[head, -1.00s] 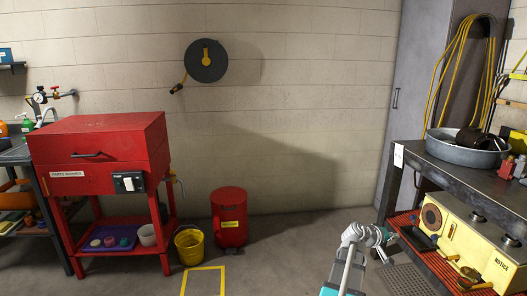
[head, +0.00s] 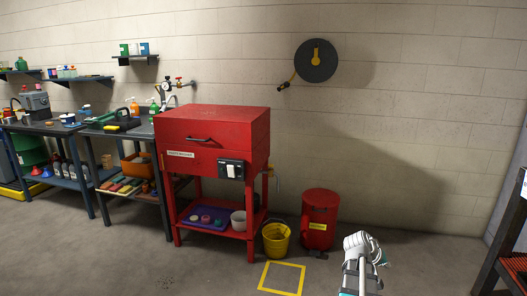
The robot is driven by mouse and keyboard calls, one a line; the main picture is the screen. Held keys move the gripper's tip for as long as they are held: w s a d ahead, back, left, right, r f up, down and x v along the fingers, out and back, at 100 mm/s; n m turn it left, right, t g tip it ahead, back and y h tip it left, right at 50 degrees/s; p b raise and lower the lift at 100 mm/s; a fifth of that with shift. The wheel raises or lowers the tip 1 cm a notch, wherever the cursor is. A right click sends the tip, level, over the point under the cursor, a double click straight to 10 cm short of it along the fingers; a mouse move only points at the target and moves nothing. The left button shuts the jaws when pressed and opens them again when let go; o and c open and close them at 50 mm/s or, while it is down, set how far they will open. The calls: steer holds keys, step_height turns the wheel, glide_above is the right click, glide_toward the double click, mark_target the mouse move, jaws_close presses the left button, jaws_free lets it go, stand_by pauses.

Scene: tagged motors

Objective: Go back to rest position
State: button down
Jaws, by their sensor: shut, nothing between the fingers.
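My arm and gripper (head: 381,262) show at the bottom of the head view, right of centre, in front of the floor and wall. The gripper is small and partly hidden by my own wrist. Its fingers are shut with nothing between them. It is apart from every object around it. No tagged motor can be made out in this view.
A red parts washer (head: 212,145) stands left of centre, with a yellow bucket (head: 276,240) and a red waste can (head: 319,220) beside it. A yellow floor square (head: 282,278) lies in front. Workbenches (head: 88,130) line the left wall. A dark bench edge (head: 508,235) is at far right.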

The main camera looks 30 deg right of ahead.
steer(key=w+a+f+n+t+y, duration=0.1)
steer(key=w+a+y, duration=0.1)
steer(key=w+a, duration=0.5)
steer(key=w+a+f+n+t+y, duration=0.1)
steer(key=w+a+f, duration=0.1)
steer(key=a, duration=0.9)
steer(key=w+a+f+n+y, duration=0.1)
steer(key=w+a+n+y, duration=0.1)
steer(key=w+a, duration=0.5)
steer(key=s+a+f+n+y, duration=0.1)
steer(key=s+a+n+y, duration=0.1)
steer(key=a, duration=1.3)
steer(key=s+a+f+n+y, duration=0.1)
steer(key=a+n+y, duration=0.1)
steer(key=a, duration=1.2)
step_height(320, 180, up, 22)
steer(key=p, duration=2.2)
steer(key=shift+d+g, duration=0.15)
steer(key=shift+g, duration=0.15)
steer(key=shift+r, duration=0.1)
